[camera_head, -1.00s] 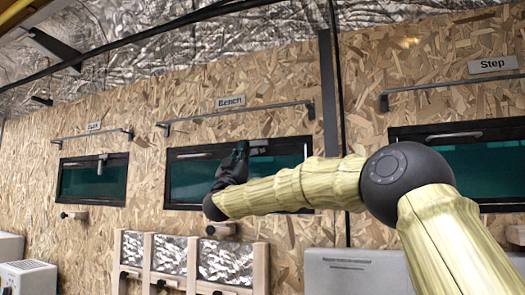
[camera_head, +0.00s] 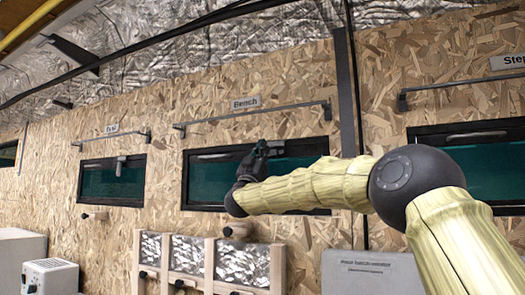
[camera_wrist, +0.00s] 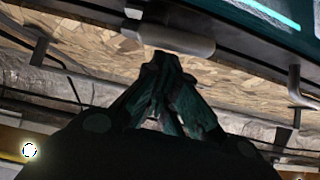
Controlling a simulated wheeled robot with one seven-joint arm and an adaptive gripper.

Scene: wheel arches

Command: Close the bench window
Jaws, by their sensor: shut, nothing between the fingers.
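The bench window (camera_head: 215,172) is a wide dark frame with teal glass, under the "Bench" label (camera_head: 246,102). I cannot tell how far it stands open. A grey handle (camera_head: 277,148) sits at the top of its frame, and it shows as a pale cylinder in the wrist view (camera_wrist: 178,40). My gripper (camera_head: 262,146) is at the top middle of the window, just left of the handle in the head view. In the wrist view my gripper (camera_wrist: 166,60) is shut and empty, its fingertips close against the handle. Whether they touch is unclear. My arm hides the window's lower right.
A metal rail (camera_head: 250,115) runs above the window. Similar windows stand to the left (camera_head: 112,180) and right (camera_head: 485,165). Below are a wooden-framed rack (camera_head: 210,265), a small knob (camera_head: 237,231) and a grey cabinet (camera_head: 365,270). A dark vertical strip (camera_head: 346,90) divides the wall panels.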

